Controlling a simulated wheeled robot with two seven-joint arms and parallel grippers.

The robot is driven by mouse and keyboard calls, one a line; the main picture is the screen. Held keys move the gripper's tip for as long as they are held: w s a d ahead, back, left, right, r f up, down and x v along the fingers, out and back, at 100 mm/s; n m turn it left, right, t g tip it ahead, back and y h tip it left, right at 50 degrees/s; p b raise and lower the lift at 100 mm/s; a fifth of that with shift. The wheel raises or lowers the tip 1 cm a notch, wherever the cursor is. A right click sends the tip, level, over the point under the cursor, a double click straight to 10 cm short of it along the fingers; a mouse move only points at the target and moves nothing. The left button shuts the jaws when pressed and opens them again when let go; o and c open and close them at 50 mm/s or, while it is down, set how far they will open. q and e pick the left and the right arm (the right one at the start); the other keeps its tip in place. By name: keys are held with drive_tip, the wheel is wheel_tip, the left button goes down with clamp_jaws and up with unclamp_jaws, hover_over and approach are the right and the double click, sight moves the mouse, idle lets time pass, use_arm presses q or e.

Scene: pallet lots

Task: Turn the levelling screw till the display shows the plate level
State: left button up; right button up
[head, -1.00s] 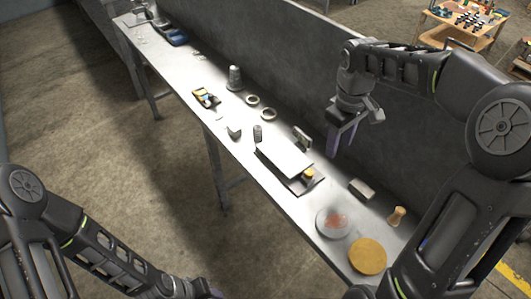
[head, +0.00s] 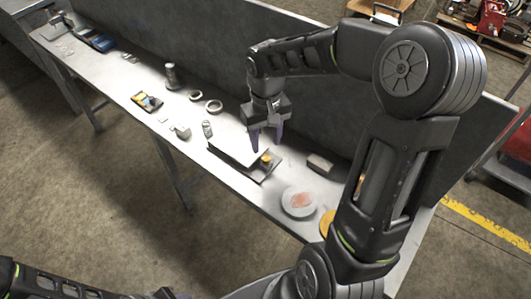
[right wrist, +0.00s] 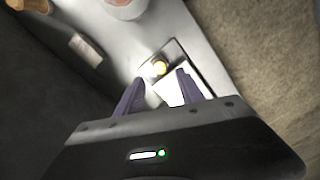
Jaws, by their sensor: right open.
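The levelling screw, a yellow-orange knob (head: 266,159), stands at the right end of a dark base under the pale flat plate (head: 236,148) on the bench. In the right wrist view the knob (right wrist: 159,67) lies just beyond the fingertips, with the bright plate (right wrist: 172,88) partly behind a finger. My right gripper (head: 266,139) is open and empty, pointing down above the knob, apparently apart from it. It also shows in the wrist view (right wrist: 160,79). The display's reading cannot be made out; my gripper seems to cover it. My left gripper (head: 166,294) barely shows at the bottom edge.
A grey block (head: 320,164) and a round dish with a reddish patch (head: 299,201) lie right of the base. A dark panel (head: 330,110) runs along the bench's back.

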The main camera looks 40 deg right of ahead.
sight(266, 157)
wheel_tip(266, 157, down, 6)
drive_tip(key=shift+f, duration=0.1)
drive_tip(key=shift+c, duration=0.3)
clamp_jaws()
idle(0.3)
